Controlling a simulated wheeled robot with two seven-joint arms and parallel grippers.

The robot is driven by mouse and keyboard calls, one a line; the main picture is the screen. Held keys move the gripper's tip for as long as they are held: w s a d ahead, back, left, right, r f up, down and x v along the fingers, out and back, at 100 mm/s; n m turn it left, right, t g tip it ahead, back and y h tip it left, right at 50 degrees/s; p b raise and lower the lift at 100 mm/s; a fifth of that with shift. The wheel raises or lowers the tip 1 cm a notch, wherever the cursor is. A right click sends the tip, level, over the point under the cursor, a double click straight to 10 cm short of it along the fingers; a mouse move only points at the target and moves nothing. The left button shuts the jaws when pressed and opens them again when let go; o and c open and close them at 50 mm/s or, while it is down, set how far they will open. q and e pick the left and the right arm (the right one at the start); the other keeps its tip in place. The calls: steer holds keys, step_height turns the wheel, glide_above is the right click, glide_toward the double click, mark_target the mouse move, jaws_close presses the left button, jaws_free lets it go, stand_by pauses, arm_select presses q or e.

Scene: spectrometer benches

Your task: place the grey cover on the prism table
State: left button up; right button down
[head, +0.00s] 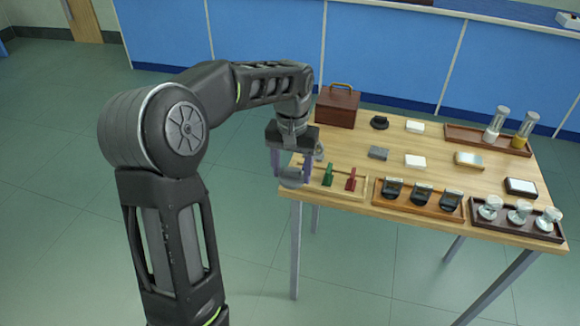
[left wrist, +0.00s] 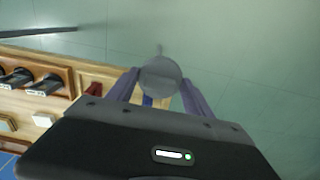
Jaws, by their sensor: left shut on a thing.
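My left gripper (head: 291,170) hangs at the front left corner of the wooden table, fingers pointing down. It is shut on the grey cover (head: 291,180), a round grey piece between the fingertips. In the left wrist view the grey cover (left wrist: 160,76) shows as a round disc with a small stub, between the two purplish fingers of the gripper (left wrist: 160,88). Floor shows beyond it in that view. I cannot pick out the prism table for sure in either view. My right gripper is not in view.
The wooden table (head: 440,148) bears a rack with green and red pieces (head: 340,178), close right of the gripper. A tray of black pieces (head: 419,197), a tray of glass pieces (head: 518,214) and a brown box (head: 337,106) also stand there. Open floor lies left.

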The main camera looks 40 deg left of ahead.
arm_select(q)
steer(key=d+f+m, duration=0.1)
steer(key=d+f, duration=0.4)
steer(key=f, duration=0.1)
steer(key=d+f+m, duration=0.1)
steer(key=d+f, duration=0.5)
steer(key=f, duration=0.1)
steer(key=d+f+m, duration=0.1)
steer(key=d+f, duration=0.4)
steer(key=f, duration=0.2)
steer(key=shift+w+d+f+m, duration=0.1)
steer(key=shift+w+d+m, duration=0.3)
